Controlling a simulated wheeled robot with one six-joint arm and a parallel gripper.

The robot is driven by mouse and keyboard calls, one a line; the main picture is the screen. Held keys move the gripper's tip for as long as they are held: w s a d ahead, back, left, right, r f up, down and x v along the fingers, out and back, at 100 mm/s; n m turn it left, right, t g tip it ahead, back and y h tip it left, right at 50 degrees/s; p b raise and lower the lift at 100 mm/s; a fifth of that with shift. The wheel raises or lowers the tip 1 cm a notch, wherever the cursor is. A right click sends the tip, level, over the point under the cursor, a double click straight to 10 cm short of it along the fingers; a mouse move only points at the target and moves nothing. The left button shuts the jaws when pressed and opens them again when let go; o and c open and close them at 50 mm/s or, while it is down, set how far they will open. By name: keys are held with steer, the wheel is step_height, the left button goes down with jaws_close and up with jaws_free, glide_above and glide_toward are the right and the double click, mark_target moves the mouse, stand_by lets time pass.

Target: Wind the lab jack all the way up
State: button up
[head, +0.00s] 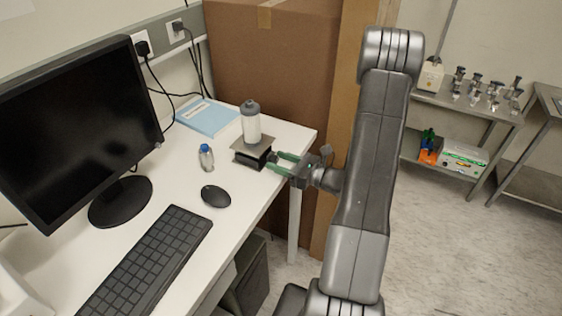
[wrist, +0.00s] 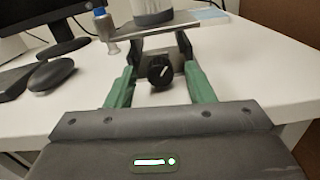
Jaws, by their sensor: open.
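The lab jack (head: 252,153) stands near the right end of the white desk, with a grey top plate and a dark body. In the wrist view its plate (wrist: 150,37) shows above a black round knob (wrist: 160,70) with a white mark. A grey-white bottle with a dark cap (head: 251,122) stands upright on the plate. My gripper (head: 279,163) is at the jack's right side at the desk edge. In the wrist view my gripper (wrist: 160,82) is open, its green fingers on either side of the knob, apart from it. The jack's far side is hidden.
A small blue-capped bottle (head: 206,157), a mouse (head: 216,196), a keyboard (head: 150,262) and a monitor (head: 80,120) are on the desk. A blue book (head: 208,116) lies behind. A large cardboard box (head: 275,70) stands behind the desk end. Floor to the right is clear.

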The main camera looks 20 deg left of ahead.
steer(key=c, duration=1)
steer(key=shift+m+p, duration=0.3)
steer(key=shift+m, duration=0.5)
steer(key=o, duration=1)
steer(key=s+d+b, duration=0.1)
steer(key=d+b, duration=0.2)
steer(key=d, duration=1)
steer(key=shift+d, duration=0.4)
